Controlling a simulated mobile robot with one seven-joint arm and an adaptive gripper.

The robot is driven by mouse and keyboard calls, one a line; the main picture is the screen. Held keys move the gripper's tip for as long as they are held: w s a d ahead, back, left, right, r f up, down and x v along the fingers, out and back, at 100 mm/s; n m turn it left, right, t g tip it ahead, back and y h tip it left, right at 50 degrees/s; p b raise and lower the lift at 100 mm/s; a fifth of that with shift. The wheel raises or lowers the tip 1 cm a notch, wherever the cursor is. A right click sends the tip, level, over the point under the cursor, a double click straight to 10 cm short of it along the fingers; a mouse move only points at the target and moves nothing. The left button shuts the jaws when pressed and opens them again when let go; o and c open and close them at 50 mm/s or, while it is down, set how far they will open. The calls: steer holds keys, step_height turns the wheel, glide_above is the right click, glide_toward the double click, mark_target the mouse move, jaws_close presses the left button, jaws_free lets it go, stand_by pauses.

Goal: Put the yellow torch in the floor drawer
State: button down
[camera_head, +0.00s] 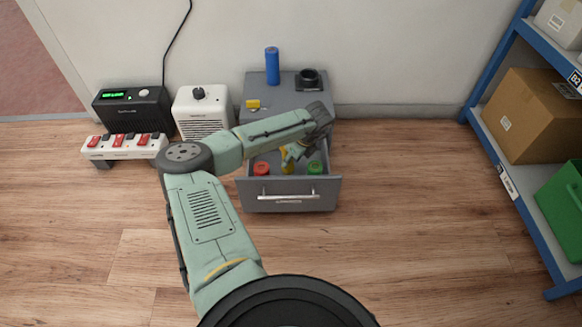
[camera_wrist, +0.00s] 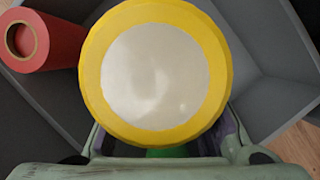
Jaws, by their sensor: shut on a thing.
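The yellow torch (camera_head: 287,167) is held in my gripper (camera_head: 291,153), over or within the open floor drawer (camera_head: 290,203). In the wrist view the torch's round pale face with a yellow rim (camera_wrist: 91,70) fills the middle, between the fingers of my gripper (camera_wrist: 162,148). The fingers are shut on the torch. The drawer's grey walls surround it there. I cannot tell whether the torch touches the drawer bottom; my gripper hides part of it.
A red roll-like item (camera_head: 261,168) and a green item (camera_head: 314,167) are in the drawer, either side of the torch. A blue shelf (camera_head: 510,180) stands right.

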mark_target(292, 163)
step_height(292, 163, down, 3)
steer(key=shift+f+b, duration=0.1)
steer(key=shift+b, duration=0.45)
steer(key=c, duration=1.2)
jaws_free()
steer(key=p+v, duration=0.5)
steer(key=v, duration=0.7)
